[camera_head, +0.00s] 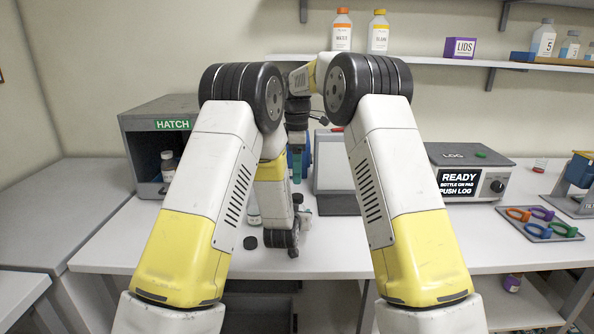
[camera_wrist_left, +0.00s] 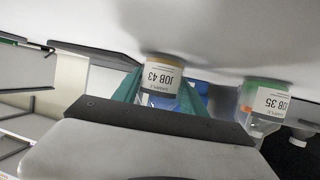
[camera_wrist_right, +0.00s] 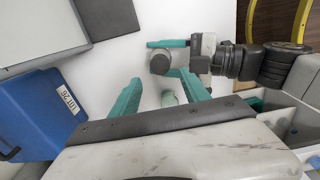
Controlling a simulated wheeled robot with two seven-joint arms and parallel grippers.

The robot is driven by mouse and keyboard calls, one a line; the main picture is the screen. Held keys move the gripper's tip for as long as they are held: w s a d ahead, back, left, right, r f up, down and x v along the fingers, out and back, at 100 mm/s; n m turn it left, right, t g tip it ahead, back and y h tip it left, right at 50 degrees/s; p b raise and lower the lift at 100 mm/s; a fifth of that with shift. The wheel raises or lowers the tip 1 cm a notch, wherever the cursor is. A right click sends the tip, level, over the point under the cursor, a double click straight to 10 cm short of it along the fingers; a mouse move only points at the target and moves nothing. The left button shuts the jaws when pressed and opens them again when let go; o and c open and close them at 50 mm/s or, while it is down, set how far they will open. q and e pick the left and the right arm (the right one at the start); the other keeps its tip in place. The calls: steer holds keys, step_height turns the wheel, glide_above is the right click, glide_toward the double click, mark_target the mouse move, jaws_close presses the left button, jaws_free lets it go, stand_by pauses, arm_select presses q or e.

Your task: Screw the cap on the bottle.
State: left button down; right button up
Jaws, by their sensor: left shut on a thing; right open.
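A clear bottle labelled JOB 43 (camera_wrist_left: 162,75) is between the teal fingers of my left gripper (camera_wrist_left: 160,97) in the left wrist view. The gripper is shut on it. In the right wrist view the round top of the held bottle (camera_wrist_right: 160,63) shows from above; I cannot tell whether it is capped. My right gripper (camera_wrist_right: 160,80) is open, its two fingers pointing toward that bottle. It also shows in the head view (camera_head: 297,160), above the worktop. A small dark disc, perhaps the cap (camera_head: 250,242), lies on the worktop.
A second bottle, JOB 35 (camera_wrist_left: 268,100), stands beside the held one. A blue bin (camera_wrist_right: 40,112) is left in the right wrist view. The hatch box (camera_head: 130,155), log device (camera_head: 470,175) and ring tray (camera_head: 540,235) stand on the worktop (camera_head: 340,262). Its front middle is clear.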

mark_target(297, 196)
steer(key=shift+f, duration=0.1)
steer(key=shift+f, duration=3.95)
steer(key=shift+c, duration=0.2)
jaws_close()
steer(key=m, duration=0.6)
steer(key=shift+m, duration=0.3)
steer(key=m, duration=1.5)
steer(key=shift+o, duration=0.6)
jaws_free()
